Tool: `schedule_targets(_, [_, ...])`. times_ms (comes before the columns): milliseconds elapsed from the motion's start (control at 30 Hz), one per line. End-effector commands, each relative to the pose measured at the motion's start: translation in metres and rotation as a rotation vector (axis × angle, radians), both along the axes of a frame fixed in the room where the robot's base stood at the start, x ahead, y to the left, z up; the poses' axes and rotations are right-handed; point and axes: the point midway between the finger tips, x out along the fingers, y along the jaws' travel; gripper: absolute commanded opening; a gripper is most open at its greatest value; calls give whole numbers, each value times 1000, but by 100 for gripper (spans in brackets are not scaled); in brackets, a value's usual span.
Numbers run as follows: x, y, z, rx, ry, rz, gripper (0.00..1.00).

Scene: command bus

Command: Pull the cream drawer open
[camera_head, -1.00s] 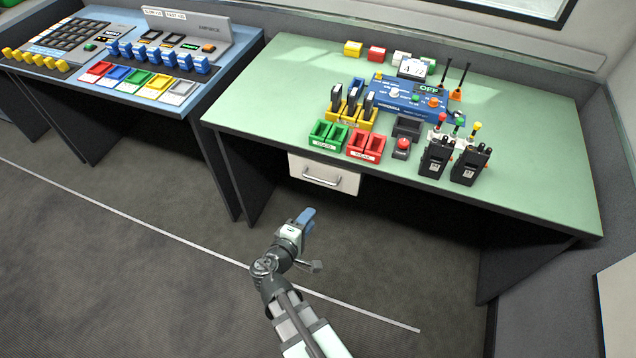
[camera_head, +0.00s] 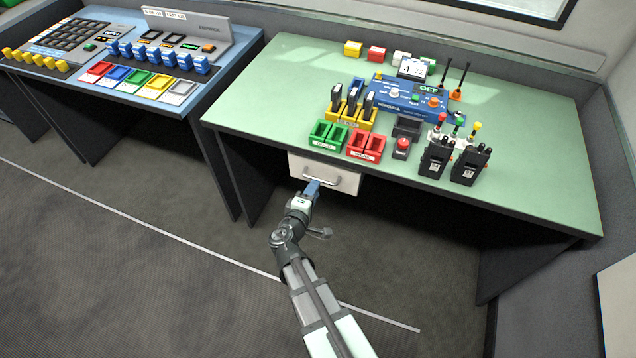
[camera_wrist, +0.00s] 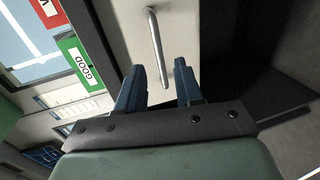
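The cream drawer (camera_head: 347,181) sits under the front edge of the green desk and looks shut. Its silver bar handle (camera_head: 321,182) is on the front face. In the wrist view the handle (camera_wrist: 157,45) runs lengthwise on the cream drawer front (camera_wrist: 185,30). My gripper (camera_head: 312,186) is just in front of the handle. In the wrist view its blue fingers (camera_wrist: 158,82) are apart, with the near end of the handle between or just beyond the tips. Nothing is gripped; I cannot tell whether the fingers touch the handle.
The green desk (camera_head: 270,100) carries green bins, red bins, two black radios (camera_head: 468,165) and a blue panel. A blue console desk (camera_head: 200,92) stands to the left. The dark space under the green desk and the floor in front are clear.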

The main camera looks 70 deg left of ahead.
Motion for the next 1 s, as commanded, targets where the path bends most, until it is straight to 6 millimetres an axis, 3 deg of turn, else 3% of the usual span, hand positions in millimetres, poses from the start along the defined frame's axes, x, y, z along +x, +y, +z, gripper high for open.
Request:
schedule_targets(300, [27, 27, -8, 0, -2, -1, 36])
schedule_targets(733, [31, 31, -9, 0, -1, 0, 36])
schedule_targets(1000, [31, 31, -9, 0, 0, 0, 11])
